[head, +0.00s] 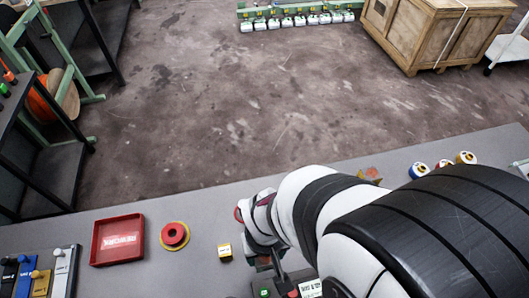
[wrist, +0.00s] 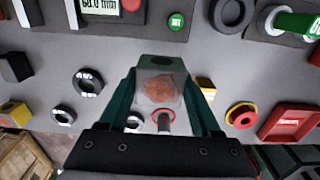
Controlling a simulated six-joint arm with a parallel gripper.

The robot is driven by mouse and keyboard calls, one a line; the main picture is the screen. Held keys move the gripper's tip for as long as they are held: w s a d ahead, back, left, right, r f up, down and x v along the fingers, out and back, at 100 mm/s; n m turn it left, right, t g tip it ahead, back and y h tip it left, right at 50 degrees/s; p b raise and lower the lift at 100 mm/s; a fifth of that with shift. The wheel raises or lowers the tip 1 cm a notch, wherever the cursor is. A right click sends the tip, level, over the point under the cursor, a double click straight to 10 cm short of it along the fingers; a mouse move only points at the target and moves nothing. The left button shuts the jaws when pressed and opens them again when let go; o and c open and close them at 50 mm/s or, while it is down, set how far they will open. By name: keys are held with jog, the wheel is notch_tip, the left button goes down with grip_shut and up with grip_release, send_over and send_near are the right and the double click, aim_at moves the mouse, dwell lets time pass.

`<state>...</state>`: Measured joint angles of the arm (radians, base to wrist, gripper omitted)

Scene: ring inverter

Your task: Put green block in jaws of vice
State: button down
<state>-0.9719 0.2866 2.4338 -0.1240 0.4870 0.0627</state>
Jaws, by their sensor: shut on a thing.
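A dark greenish piece fills the gap at the fingertips. I take it for the green block, though it is dim and its edges blend with the fingers. In the head view, my gripper (head: 268,264) is small and partly covered by my arm.
A red tray (head: 117,240), a red-and-yellow round piece (head: 174,236) and a small yellow block (head: 224,251) stand on the bench left of my arm. An orange-patched piece (head: 370,174) and several rolls (head: 441,164) lie near the far edge. Dark rings (wrist: 88,82) lie left of my fingers.

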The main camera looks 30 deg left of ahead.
jog(key=w+d+r+m, duration=0.3)
jog(key=w+d+m, duration=0.5)
jog(key=d+m, duration=0.1)
jog(key=w+d+r+m, duration=0.3)
jog(key=w+d+m, duration=0.5)
jog(key=w+d, duration=0.1)
jog(key=w+d+m, duration=0.3)
jog(key=d+m, duration=1.6)
jog(key=d, duration=0.1)
jog(key=w+a+f, duration=0.6)
jog(key=w+a, duration=0.1)
jog(key=shift+a+f, duration=0.1)
jog(key=shift+a, duration=0.1)
jog(key=f, duration=0.3)
jog(key=shift+w+a+f, duration=0.25)
jog(key=shift+f, duration=0.4)
